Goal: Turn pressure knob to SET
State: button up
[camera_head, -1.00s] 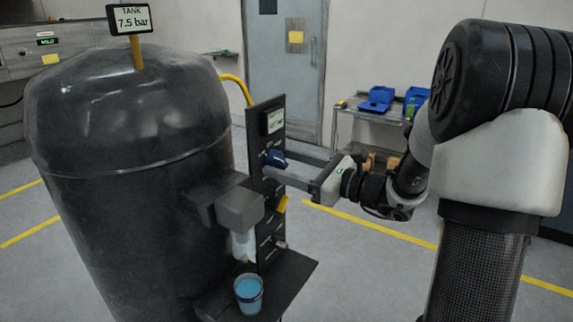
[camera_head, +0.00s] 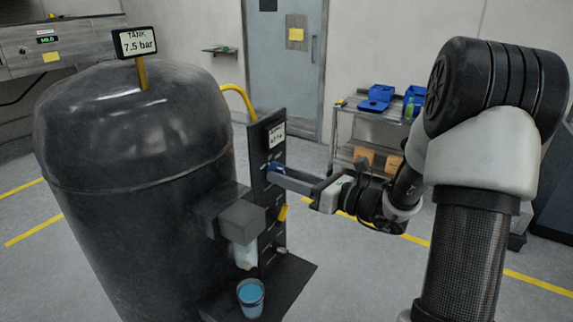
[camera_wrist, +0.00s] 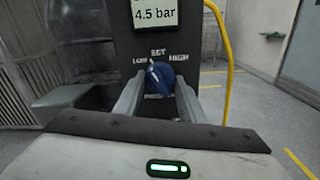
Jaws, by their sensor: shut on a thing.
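The blue pressure knob (camera_wrist: 161,78) sits on the dark control panel (camera_wrist: 122,42), under a display reading 4.5 bar (camera_wrist: 155,12). Labels LOW, SET and HIGH arc above the knob. Its white pointer mark faces up and left, between LOW and SET. My gripper (camera_wrist: 160,86) is shut on the knob, one finger on each side. In the head view my gripper (camera_head: 272,170) reaches the panel from the right and mostly hides the knob (camera_head: 271,168).
The large black tank (camera_head: 130,140) stands left of the panel, with a display reading 7.5 bar (camera_head: 137,42). A cup of blue liquid (camera_head: 250,297) stands on the shelf below. A yellow hose (camera_wrist: 225,60) runs right of the panel. A cart (camera_head: 370,125) stands behind.

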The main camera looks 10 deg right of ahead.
jog(key=m+p, duration=0.1)
jog(key=p, duration=0.1)
jog(key=m+p, duration=0.2)
jog(key=shift+r, duration=0.25)
jog(key=shift+f+m+p, duration=0.15)
jog(key=shift+m+p, duration=0.75)
jog(key=shift+p, duration=0.05)
jog(key=shift+f, duration=0.1)
jog(key=o, duration=1)
jog(key=shift+o, duration=0.2)
jog(key=shift+s, duration=0.1)
jog(key=b+v, duration=0.1)
jog(key=v, duration=1.6)
jog(key=shift+s+d, duration=0.1)
jog(key=shift+d, duration=0.05)
